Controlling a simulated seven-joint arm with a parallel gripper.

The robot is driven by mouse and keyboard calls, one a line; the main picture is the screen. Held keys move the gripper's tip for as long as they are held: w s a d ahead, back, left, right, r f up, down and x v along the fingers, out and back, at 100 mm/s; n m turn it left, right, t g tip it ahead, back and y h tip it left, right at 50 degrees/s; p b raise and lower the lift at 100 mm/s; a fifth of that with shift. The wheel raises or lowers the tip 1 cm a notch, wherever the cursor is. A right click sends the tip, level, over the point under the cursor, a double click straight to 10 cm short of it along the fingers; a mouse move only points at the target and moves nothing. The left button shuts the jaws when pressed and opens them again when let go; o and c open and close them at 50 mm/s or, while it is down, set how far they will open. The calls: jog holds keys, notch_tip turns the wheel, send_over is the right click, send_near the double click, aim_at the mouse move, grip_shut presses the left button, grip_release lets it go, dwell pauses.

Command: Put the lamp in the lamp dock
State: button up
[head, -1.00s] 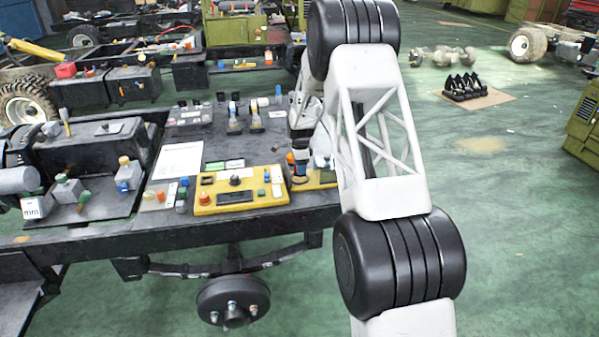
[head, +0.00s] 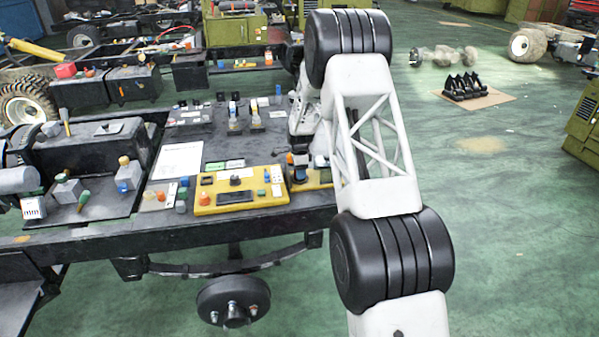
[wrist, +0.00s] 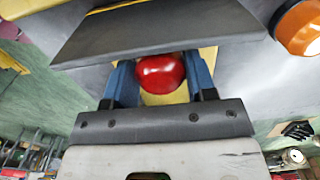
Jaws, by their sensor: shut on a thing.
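A round, glossy red piece (wrist: 161,73), apparently the lamp's dome, sits between the two blue fingers of my gripper (wrist: 161,82) in the wrist view. My gripper is shut on it. Yellow shows just around and below the red dome; I cannot tell whether it is part of the lamp or a surface behind it. In the head view my gripper (head: 298,165) is small, at the bench's right end beside the yellow control panel (head: 207,199), and partly covered by my arm. The lamp cannot be made out there. I cannot pick out the lamp dock for sure.
A dark plate (wrist: 160,35) crosses close in front of the fingers in the wrist view, with an orange round part (wrist: 300,27) at upper right. A white sheet (head: 180,160) and several small parts lie on the dark bench (head: 150,228).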

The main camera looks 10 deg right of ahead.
jog(key=shift+f, duration=0.35)
jog(key=o, duration=0.9)
jog(key=shift+o, duration=0.2)
jog(key=shift+r, duration=0.15)
notch_tip(320, 180, up, 12)
dwell(0.5)
jog(key=shift+r, duration=0.1)
